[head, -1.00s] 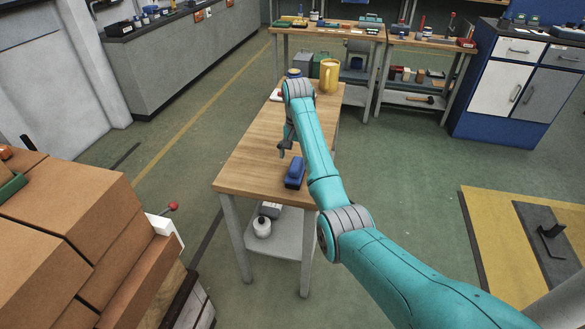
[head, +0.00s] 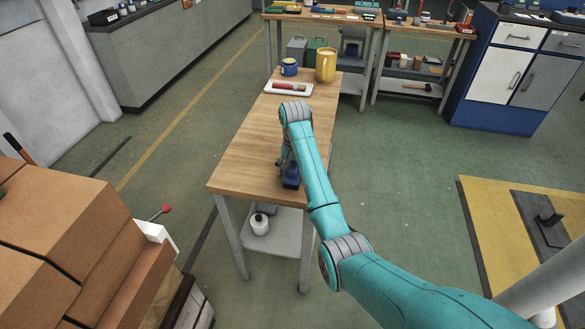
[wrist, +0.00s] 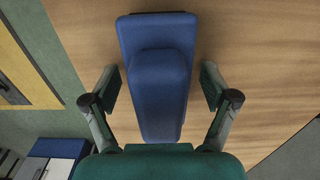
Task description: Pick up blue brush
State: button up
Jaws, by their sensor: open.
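The blue brush (head: 291,178) lies near the front edge of the wooden table (head: 248,148) in the head view, partly covered by my arm. In the wrist view the blue brush (wrist: 159,75) has a broad base with a narrower raised handle on top. My gripper (wrist: 160,88) is open, with one finger on each side of the handle and a gap showing on both sides. In the head view my gripper (head: 283,163) is low over the brush, and its fingertips are hard to make out.
Farther back on the table are a white tray (head: 288,89) with a red-handled item, a blue mug (head: 289,67) and a yellow pitcher (head: 325,65). Cardboard boxes (head: 70,220) are at the left. The table's middle is clear.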

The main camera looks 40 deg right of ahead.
jog(key=c, duration=1.4)
jog(key=shift+r, duration=0.2)
